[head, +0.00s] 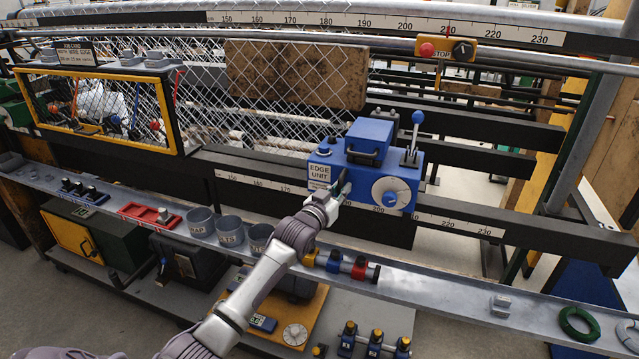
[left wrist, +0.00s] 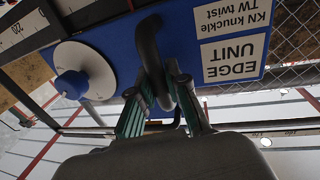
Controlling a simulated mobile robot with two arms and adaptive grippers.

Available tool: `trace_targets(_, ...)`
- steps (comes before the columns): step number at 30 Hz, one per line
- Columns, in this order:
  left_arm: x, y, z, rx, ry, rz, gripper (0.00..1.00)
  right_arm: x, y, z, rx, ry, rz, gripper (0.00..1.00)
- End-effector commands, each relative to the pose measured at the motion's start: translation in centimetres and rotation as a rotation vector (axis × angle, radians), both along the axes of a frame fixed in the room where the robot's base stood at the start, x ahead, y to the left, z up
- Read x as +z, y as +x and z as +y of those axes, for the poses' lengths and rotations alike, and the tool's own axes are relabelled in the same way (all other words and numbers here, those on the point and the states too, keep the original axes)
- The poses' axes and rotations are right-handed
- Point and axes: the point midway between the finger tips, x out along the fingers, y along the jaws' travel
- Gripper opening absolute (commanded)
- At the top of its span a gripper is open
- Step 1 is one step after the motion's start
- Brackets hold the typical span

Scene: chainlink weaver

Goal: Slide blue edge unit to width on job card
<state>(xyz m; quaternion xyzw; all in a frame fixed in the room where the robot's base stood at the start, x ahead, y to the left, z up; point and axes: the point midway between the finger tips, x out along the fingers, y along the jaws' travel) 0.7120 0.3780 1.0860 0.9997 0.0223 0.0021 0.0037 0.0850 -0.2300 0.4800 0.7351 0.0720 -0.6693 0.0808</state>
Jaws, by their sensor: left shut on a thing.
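The blue edge unit (head: 352,171) sits on the lower dark rail with a white width scale (head: 456,223). It covers the scale roughly between 170 and 210. A white dial and a blue-knobbed lever, standing up, are on its right side. My left gripper (head: 342,190) is at the unit's front and shut on its black handle (left wrist: 148,45). In the left wrist view the left gripper's green-padded fingers (left wrist: 160,103) lie on both sides of the handle. The job card (head: 76,53) hangs at upper left; its small text is not legible. My right gripper is out of view.
A grey tray (head: 440,286) runs along the front, with cups, coloured blocks and a green ring (head: 579,324). Chain-link mesh (head: 215,95) and a brown board (head: 297,73) are behind. The lower rail looks clear right of the unit. A yellow-framed cage (head: 100,136) is left.

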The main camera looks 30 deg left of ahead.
Motion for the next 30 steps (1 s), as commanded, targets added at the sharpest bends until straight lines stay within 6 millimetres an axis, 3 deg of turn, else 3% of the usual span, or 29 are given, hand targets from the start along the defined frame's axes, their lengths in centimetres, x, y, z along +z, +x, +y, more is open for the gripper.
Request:
trace_targets(1, 0.0, 0.3, -2.2, -0.015, -0.015, 0.001, 0.00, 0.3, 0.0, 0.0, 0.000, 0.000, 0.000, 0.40)
trace_targets(5, -0.2, 0.8, -3.9, -0.013, -0.009, 0.003, 0.00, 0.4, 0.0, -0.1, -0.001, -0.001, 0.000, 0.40)
trace_targets(15, -0.2, 0.8, -3.6, -0.002, -0.002, 0.004, 0.00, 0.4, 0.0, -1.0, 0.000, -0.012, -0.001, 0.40)
trace_targets(16, -0.2, 0.8, -3.6, -0.002, -0.002, 0.004, 0.17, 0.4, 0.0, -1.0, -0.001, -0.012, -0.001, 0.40)
trace_targets(21, -0.2, 0.8, -3.6, -0.003, -0.003, 0.003, 0.41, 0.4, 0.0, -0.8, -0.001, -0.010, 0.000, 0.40)
trace_targets(30, -0.2, 0.7, -3.8, -0.005, -0.004, 0.003, 0.41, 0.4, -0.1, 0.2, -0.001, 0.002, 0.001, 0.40)
